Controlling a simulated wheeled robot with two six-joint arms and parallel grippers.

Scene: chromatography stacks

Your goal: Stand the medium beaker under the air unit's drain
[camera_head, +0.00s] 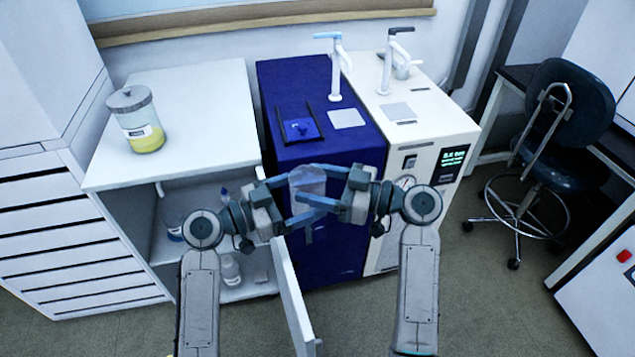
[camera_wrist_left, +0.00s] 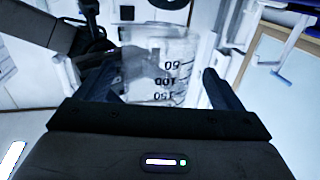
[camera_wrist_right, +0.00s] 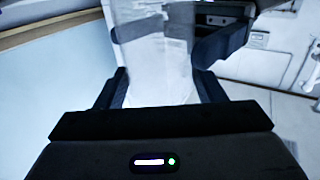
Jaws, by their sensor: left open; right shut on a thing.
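A clear beaker (camera_head: 308,180) is held in the air in front of the blue cabinet. Its black marks 50, 100 and 150 show upside down in the left wrist view (camera_wrist_left: 165,65). My right gripper (camera_head: 322,187) is shut on the beaker, which fills the space between its fingers in the right wrist view (camera_wrist_right: 150,55). My left gripper (camera_head: 288,200) is open, its fingers on either side of the beaker. A blue unit (camera_head: 325,140) and a white unit (camera_head: 425,120) with a green display stand side by side, each with a tap-like spout on top. I cannot tell which is the air unit.
A lidded jar of yellow stuff (camera_head: 138,120) stands on the white cabinet top (camera_head: 205,110). The cabinet's door (camera_head: 293,305) is open below my arms, with bottles (camera_head: 230,270) inside. A small clear vessel (camera_head: 403,68) is by the white unit's spout. A chair (camera_head: 570,120) is at right.

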